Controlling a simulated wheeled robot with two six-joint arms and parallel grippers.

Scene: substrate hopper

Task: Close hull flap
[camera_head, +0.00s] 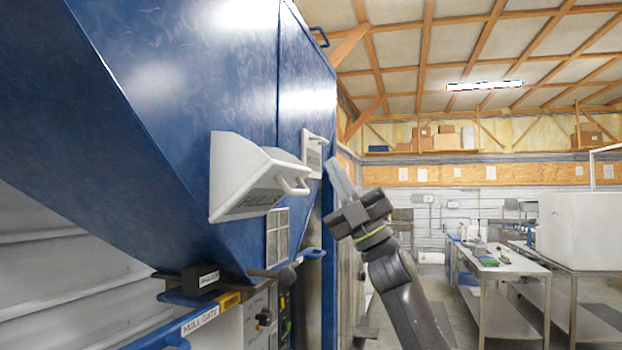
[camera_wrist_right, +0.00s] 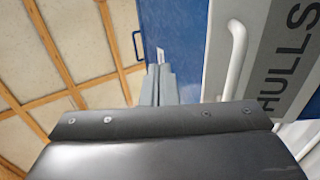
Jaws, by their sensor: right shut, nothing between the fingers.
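The white hull flap (camera_head: 245,178), lettered HULLS on a grey band, juts out from the blue hopper wall, tilted open with its side cheek showing. Its white bar handle (camera_head: 293,186) is on the front face. My right gripper (camera_head: 336,165) is shut and empty, pointing up, to the right of the flap and apart from the handle in the head view. In the right wrist view, my shut fingers (camera_wrist_right: 160,80) stand left of the handle (camera_wrist_right: 236,60) and the HULLS panel (camera_wrist_right: 285,65). My left gripper is not in view.
A second white flap (camera_head: 314,150) sits farther along the blue hopper (camera_head: 200,70). Below are a HULL GATE label (camera_head: 200,320), a small black box (camera_head: 200,279) and a control panel. Metal tables (camera_head: 500,262) stand at the right, with open floor before them.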

